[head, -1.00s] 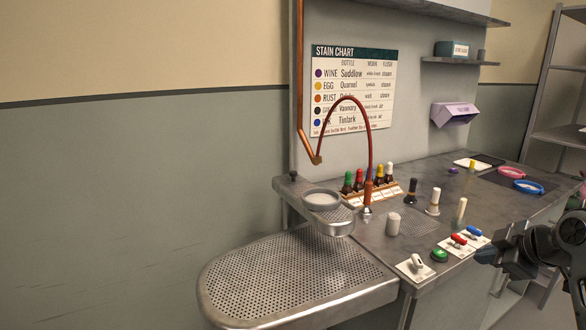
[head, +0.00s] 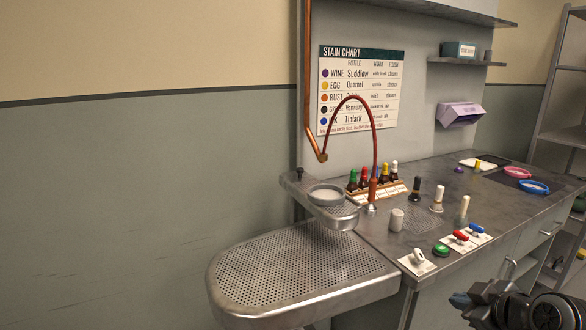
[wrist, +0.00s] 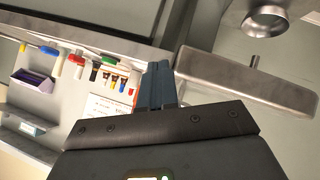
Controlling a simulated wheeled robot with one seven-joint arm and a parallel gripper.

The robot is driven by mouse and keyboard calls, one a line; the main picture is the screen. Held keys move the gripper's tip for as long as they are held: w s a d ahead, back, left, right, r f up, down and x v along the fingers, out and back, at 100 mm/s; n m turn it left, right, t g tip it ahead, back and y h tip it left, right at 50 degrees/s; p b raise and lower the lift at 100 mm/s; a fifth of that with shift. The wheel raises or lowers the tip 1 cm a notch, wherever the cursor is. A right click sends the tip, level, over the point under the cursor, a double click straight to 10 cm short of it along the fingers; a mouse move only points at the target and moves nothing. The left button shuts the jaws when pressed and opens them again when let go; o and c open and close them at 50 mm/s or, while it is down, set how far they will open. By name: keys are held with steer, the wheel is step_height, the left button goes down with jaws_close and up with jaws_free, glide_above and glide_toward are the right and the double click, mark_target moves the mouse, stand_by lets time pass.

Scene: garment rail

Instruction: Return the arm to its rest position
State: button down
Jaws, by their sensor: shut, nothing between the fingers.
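My gripper (head: 468,298) is at the lower right of the head view, low in front of the counter. It is empty and held apart from the counter. In the wrist view my gripper (wrist: 162,84) has its two dark fingers together with nothing between them. The wrist view is turned over, so the counter things appear at odd angles. Part of my arm is cut off at the head view's lower right corner.
The metal counter (head: 430,240) carries several bottles, switches and a green button (head: 441,249). A perforated board (head: 300,270) juts out at the left. A stain chart (head: 361,88) hangs behind. A shelf rack (head: 560,137) stands at the far right.

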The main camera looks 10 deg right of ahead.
steer(key=s+a+f+m+t+h, duration=0.1)
steer(key=s+a+f+m, duration=0.25)
steer(key=s+a, duration=0.5)
steer(key=s+a+f+m+t, duration=0.15)
steer(key=s+a+f, duration=0.4)
steer(key=s, duration=0.65)
steer(key=s+a+r+m+t, duration=0.1)
steer(key=s+r, duration=0.5)
steer(key=s, duration=0.5)
steer(key=s+a+r+t, duration=0.1)
steer(key=s+a+r, duration=0.1)
steer(key=s+r, duration=0.4)
steer(key=s, duration=0.4)
steer(key=shift+s+r+m+y, duration=0.15)
steer(key=shift+s+m+y, duration=0.15)
steer(key=shift+s+m, duration=0.1)
